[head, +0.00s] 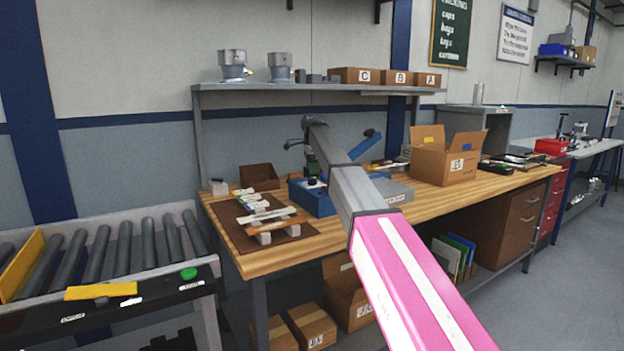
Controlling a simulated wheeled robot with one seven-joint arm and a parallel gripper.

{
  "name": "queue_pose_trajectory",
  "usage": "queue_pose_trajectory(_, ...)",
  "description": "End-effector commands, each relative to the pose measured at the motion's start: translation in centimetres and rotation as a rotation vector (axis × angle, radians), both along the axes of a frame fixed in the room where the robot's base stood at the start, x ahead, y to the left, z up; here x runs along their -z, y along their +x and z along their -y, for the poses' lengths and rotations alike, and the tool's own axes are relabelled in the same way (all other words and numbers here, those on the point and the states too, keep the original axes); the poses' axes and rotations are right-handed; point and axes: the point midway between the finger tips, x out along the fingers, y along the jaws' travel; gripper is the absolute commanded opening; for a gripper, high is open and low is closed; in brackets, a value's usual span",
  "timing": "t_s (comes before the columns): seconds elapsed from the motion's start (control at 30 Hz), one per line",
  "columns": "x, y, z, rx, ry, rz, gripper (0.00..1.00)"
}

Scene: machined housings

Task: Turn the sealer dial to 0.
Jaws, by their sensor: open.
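A blue machine (316,203), which looks like the sealer, stands on the wooden workbench with a blue lever (366,144) raised at its right rear. Small dark and red parts show on its top; I cannot make out the dial or its setting. My gripper (313,172) is small and partly hidden just above the machine's top left. It is open, and nothing shows in it. I cannot tell whether it touches the machine.
A board with pale parts (262,217) lies left of the machine. An open cardboard box (446,163) stands to the right on the wooden bench (420,212). A shelf with lettered boxes (364,76) runs above. A roller conveyor (105,247) stands at left.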

Motion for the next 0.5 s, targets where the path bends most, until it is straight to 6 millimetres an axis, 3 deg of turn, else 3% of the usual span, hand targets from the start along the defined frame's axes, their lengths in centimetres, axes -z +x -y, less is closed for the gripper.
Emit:
queue_pose_trajectory(0.2,3.2,0.0,0.0,0.0,0.0,0.0,0.64)
queue_pose_trajectory(0.5,4.3,0.0,0.0,-0.001,0.0,0.001,0.64)
